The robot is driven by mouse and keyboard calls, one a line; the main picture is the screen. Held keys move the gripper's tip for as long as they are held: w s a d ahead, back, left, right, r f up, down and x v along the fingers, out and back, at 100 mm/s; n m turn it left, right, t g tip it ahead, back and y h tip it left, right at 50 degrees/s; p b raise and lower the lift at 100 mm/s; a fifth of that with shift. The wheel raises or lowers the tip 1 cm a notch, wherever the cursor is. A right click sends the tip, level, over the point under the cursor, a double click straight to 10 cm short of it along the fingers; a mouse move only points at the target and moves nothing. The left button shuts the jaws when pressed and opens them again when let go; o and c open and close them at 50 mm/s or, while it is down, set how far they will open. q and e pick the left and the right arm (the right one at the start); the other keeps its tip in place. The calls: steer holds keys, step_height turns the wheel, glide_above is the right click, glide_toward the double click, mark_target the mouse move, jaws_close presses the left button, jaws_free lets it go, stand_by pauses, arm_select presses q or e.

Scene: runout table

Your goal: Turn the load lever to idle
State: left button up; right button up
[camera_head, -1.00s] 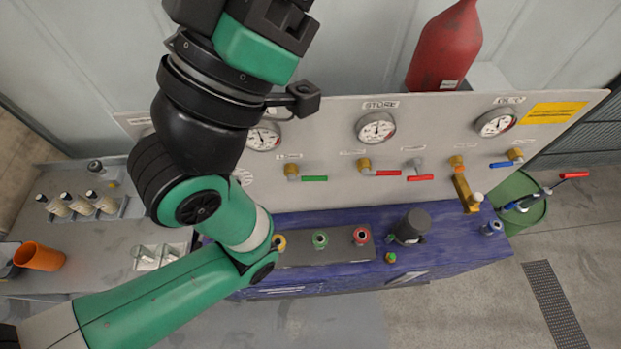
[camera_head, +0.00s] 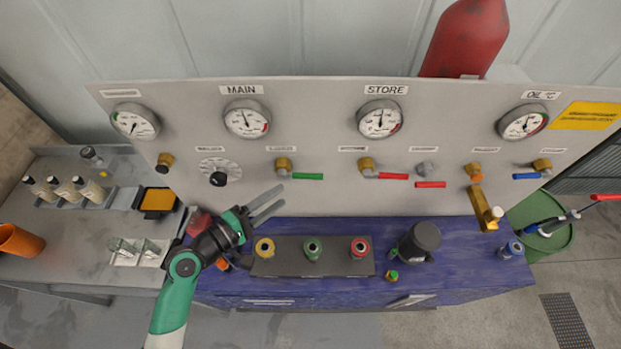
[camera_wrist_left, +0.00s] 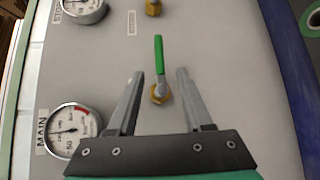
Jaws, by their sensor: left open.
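A lever with a green handle (camera_head: 307,176) sits on a brass fitting on the upright grey panel. The small label above it is too blurred to read, so I cannot tell whether it is the load lever. Its handle lies to the right in the head view. My left gripper (camera_head: 281,196) is open and empty in front of the panel, below and left of this lever. In the left wrist view the green handle (camera_wrist_left: 159,55) shows between the two spread fingers, apart from both. My right gripper is out of view.
A black dial knob (camera_head: 218,178) is to the left. Several gauges line the panel above. A blue bench (camera_head: 455,260) holds coloured fittings and a dark cylinder (camera_head: 419,238).

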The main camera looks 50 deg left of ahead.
mark_target(310, 176)
arm_select(q)
steer(key=w, duration=0.3)
steer(key=w+f, duration=0.1)
steer(key=w, duration=0.7)
steer(key=shift+w+f, duration=0.25)
steer(key=shift+f, duration=0.05)
jaws_close()
stand_by(0.8)
